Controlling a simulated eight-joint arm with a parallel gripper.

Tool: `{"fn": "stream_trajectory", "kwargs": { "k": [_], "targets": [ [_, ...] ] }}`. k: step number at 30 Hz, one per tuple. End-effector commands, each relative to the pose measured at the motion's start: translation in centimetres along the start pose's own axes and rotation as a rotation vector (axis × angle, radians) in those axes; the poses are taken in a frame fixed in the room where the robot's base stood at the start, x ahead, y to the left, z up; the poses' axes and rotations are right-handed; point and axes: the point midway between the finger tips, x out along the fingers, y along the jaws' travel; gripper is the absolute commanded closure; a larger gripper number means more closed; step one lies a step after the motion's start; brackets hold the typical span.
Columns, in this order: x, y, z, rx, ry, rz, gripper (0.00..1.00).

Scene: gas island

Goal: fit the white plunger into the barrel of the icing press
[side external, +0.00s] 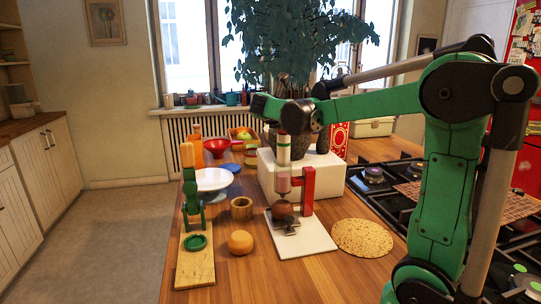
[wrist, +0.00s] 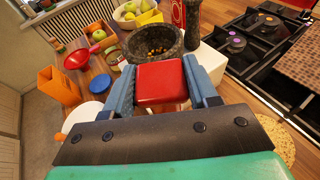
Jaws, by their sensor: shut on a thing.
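The icing press has a red stand (side external: 308,188) on a white board (side external: 305,240), with a pinkish see-through barrel (side external: 283,184) held upright. In the wrist view my blue fingers (wrist: 172,82) are shut on a red block that appears to be the plunger's top.
A white block (side external: 335,180) carrying a stone mortar (side external: 316,141) stands close behind the press. A round tan mat (side external: 362,238) and a stove (side external: 385,180) are to the right.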

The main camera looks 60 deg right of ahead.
Motion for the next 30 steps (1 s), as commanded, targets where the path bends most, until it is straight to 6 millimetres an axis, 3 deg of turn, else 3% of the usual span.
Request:
{"fn": "stream_trajectory", "kwargs": {
  "k": [28,29,30],
  "targets": [
    [0.7,0.0,-2.2,0.000,0.000,0.000,1.00],
    [0.7,0.0,-2.3,0.000,0.000,0.000,0.45],
    [0.7,0.0,-2.2,0.000,0.000,0.000,0.34]
  ]
}}
